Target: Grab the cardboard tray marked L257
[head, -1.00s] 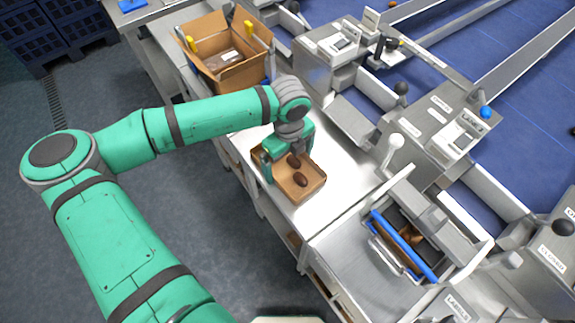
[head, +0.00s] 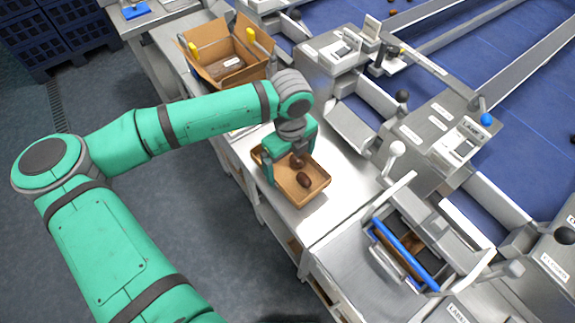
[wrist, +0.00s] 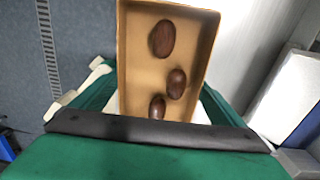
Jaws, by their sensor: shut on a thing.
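The cardboard tray (head: 318,190) is a shallow, open brown tray at the worktop's near side, with dark brown dates (head: 303,179) in it. No marking can be read on it. In the wrist view the tray (wrist: 133,85) holds three dates (wrist: 162,38), and its near end lies between my fingers. My gripper (head: 288,164) is green, points down and is shut on the tray across its two side walls. The lower fingertips are partly hidden. The tray looks level and seems slightly above the worktop, but the gap is hard to judge.
An open cardboard box (head: 205,73) stands behind on the bench (head: 365,185). A machine with a white-knobbed lever (head: 397,148) and a blue-edged bin (head: 405,250) stands to the right. Blue conveyor belts (head: 450,60) lie beyond. Open floor (head: 185,240) is on the left.

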